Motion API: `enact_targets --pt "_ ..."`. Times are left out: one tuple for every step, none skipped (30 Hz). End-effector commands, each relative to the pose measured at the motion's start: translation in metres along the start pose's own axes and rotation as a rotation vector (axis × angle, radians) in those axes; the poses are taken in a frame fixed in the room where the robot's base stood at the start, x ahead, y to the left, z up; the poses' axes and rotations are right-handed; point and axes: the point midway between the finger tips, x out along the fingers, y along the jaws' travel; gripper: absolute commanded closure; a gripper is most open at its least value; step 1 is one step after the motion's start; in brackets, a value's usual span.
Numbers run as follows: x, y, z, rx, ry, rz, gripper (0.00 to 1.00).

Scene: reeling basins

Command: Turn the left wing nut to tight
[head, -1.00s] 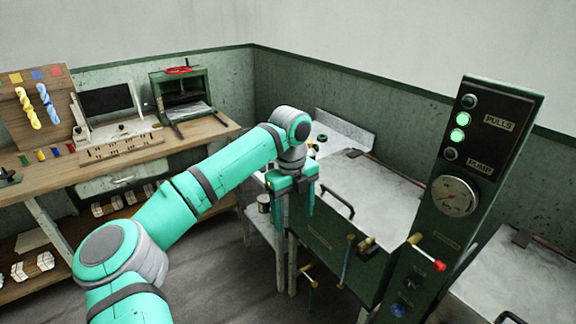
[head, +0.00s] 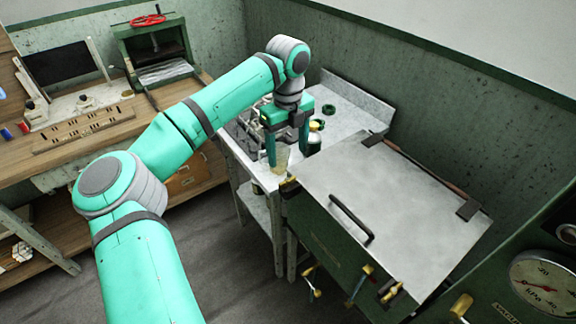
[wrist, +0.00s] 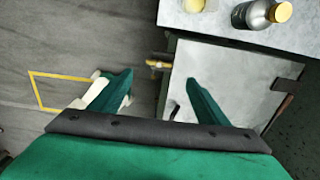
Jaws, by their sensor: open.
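A brass wing nut (head: 290,184) sits at the near left corner of the green basin's grey lid (head: 385,195); I take it as the left one. The wrist view shows a brass fitting (wrist: 158,64) at the lid's edge, probably the same nut. Another brass fitting (head: 390,291) is at the front right; its wing shape is too small to tell. My gripper (head: 288,156) is open with fingers pointing down, up and left of the left nut in the head view. In the wrist view the brass fitting lies beyond the open fingertips (wrist: 159,80). Nothing is between them.
A side table (head: 350,112) left of the basin carries a dark bottle with a gold cap (wrist: 262,12) and a pale jar (head: 275,157). The lid has a dark handle (head: 351,220). A gauge panel (head: 540,284) stands right. Open floor (head: 235,255) lies before the side table.

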Motion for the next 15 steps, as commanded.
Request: enact_targets --pt "0.005 0.001 0.0 -0.001 0.003 0.001 0.31" --pt "0.009 0.001 0.0 -0.001 0.004 0.001 0.31" --pt "0.015 0.001 0.0 -0.002 0.004 0.001 0.31" --pt "0.019 0.002 0.0 -0.002 0.003 0.002 0.31" --pt "0.024 0.002 0.0 -0.002 0.003 0.002 0.31" --pt "0.032 0.002 0.0 -0.003 0.005 0.001 0.31" --pt "0.037 0.002 0.0 -0.003 0.005 0.001 0.31" --pt "0.042 0.002 0.0 -0.003 0.004 0.0 0.31" --pt "0.05 0.002 0.0 -0.002 0.004 0.0 0.31" --pt "0.055 0.001 0.0 -0.002 0.005 0.0 0.31" --pt "0.06 0.002 0.0 -0.002 0.004 0.0 0.31" --pt "0.067 0.002 0.0 -0.002 0.003 0.001 0.31" --pt "0.072 0.002 0.0 -0.002 0.004 0.001 0.31" --pt "0.076 0.001 0.0 -0.002 0.004 0.001 0.31" --pt "0.082 0.001 0.0 -0.001 0.003 0.001 0.31"
